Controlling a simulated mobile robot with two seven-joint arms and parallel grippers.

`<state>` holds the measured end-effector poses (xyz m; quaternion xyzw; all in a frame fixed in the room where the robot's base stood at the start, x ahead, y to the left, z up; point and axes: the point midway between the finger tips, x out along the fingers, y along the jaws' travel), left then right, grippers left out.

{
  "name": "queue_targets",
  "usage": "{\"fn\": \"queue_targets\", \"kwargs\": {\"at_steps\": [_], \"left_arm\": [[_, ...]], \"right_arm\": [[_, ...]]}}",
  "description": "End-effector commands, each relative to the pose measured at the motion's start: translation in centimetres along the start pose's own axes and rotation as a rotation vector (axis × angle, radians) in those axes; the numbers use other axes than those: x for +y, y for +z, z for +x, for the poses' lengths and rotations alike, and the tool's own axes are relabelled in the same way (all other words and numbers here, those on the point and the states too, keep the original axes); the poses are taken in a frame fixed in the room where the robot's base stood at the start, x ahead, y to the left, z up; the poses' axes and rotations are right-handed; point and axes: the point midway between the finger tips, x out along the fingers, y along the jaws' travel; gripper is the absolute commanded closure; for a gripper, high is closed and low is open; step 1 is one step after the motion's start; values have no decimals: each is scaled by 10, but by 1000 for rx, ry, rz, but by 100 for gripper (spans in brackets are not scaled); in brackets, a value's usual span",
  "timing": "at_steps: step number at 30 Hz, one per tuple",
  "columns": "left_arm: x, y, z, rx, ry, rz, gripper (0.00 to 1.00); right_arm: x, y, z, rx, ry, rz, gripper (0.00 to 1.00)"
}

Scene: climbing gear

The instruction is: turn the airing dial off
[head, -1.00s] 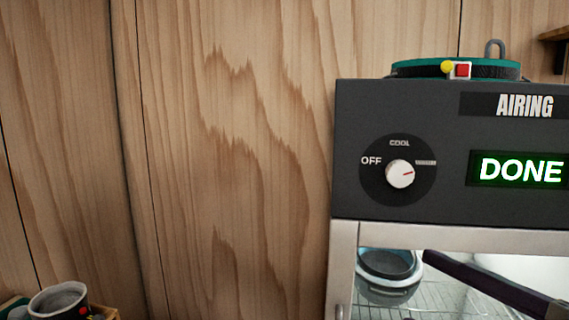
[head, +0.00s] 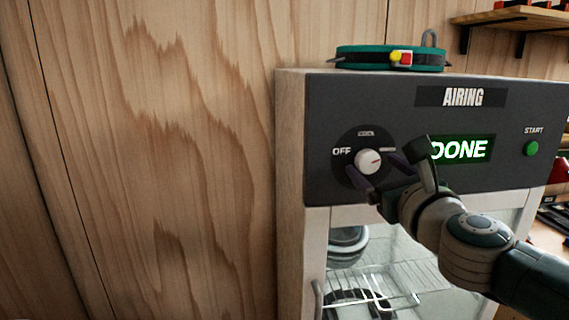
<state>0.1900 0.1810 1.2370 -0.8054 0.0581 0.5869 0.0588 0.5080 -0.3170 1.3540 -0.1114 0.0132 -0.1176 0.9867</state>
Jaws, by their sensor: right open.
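The airing dial (head: 369,160) is a white round knob on a dark disc at the left of the dark front panel. Its red mark points right, towards the label opposite OFF (head: 341,152). My right gripper (head: 373,164) is open in front of the panel, with its dark fingers spread on either side of the knob. Whether a finger touches the knob I cannot tell. My left gripper is not in view.
The AIRING cabinet (head: 291,150) has a lit DONE display (head: 459,149), partly hidden by my right arm, and a green START button (head: 531,148). A teal and black ring-shaped item (head: 350,57) lies on top. A wire rack (head: 350,283) shows behind the glass.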

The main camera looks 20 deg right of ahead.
Motion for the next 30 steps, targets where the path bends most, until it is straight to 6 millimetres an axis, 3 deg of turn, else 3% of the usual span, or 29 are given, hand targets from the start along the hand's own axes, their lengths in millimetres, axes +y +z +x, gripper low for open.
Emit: {"fn": "queue_targets", "kwargs": {"at_steps": [5, 14, 30], "left_arm": [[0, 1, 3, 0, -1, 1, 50], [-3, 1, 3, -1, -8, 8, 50], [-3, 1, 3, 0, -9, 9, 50]], "right_arm": [[0, 0, 13, -1, 1, -1, 18], [0, 0, 14, 0, 1, -2, 18], [0, 0, 14, 0, 1, -2, 79]]}}
